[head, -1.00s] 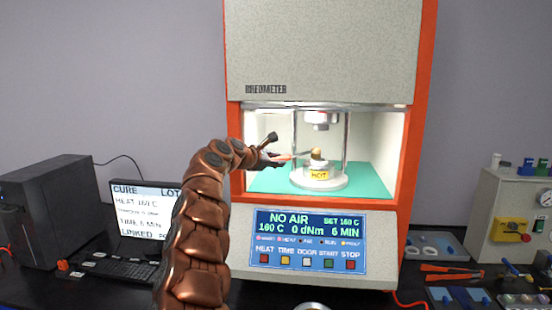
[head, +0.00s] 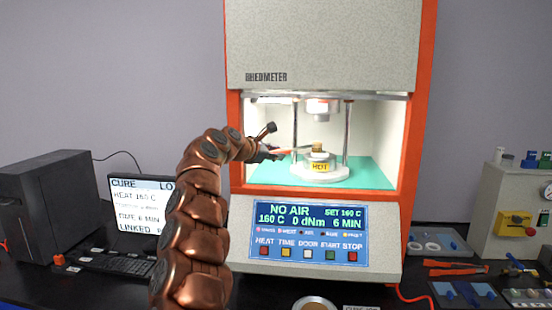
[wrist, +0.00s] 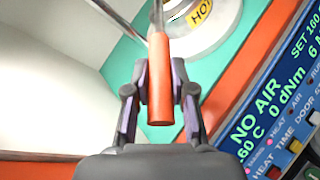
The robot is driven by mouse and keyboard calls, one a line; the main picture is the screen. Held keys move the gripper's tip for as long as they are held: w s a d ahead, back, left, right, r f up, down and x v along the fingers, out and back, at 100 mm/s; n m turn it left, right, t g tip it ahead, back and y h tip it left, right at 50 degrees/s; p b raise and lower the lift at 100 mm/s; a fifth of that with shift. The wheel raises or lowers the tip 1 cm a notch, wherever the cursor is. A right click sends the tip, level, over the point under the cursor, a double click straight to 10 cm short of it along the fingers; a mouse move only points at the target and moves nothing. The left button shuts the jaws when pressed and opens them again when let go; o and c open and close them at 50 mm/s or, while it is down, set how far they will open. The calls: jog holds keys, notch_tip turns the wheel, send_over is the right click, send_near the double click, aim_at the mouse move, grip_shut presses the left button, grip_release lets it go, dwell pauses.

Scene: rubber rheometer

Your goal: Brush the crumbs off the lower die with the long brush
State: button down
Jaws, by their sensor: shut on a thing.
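The long brush has an orange handle (wrist: 160,85) and a thin pale shaft that runs off the top of the wrist view. My gripper (wrist: 160,78) is shut on this handle, with one finger on each side. In the head view, my gripper (head: 268,153) is inside the open chamber, left of the lower die (head: 320,173). The die is pale and round, with a yellow HOT label. The brush's tan tip (head: 317,147) is at the die's top; I cannot tell whether it touches. The bristles are outside the wrist view. Crumbs are too small to make out.
The orange-framed rheometer (head: 322,45) surrounds the chamber, with posts beside the die and an upper die (head: 317,107) above it. The chamber floor (head: 268,176) is teal. A control panel (head: 310,232) reads NO AIR, 160 C. A monitor (head: 145,205) stands left.

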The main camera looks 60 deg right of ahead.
jog(key=shift+s+a, duration=0.1)
jog(key=shift+a, duration=0.05)
jog(key=shift+s+d+r, duration=0.1)
jog(key=shift+s+d, duration=0.2)
jog(key=shift+s, duration=0.2)
jog(key=shift+w+d, duration=0.1)
jog(key=shift+w+d+r+p, duration=0.1)
jog(key=shift+d+p, duration=0.15)
jog(key=shift+p, duration=0.4)
jog(key=shift+w+d+f+p, duration=0.1)
jog(key=shift+w+d+p, duration=0.1)
jog(key=shift+d+p, duration=0.55)
jog(key=shift+w+d+f+p, duration=0.1)
jog(key=shift+w+d+p, duration=0.15)
jog(key=shift+p, duration=0.85)
jog(key=shift+s+a+f+b, duration=0.1)
jog(key=shift+a+f+b, duration=0.1)
jog(key=shift+b, duration=0.35)
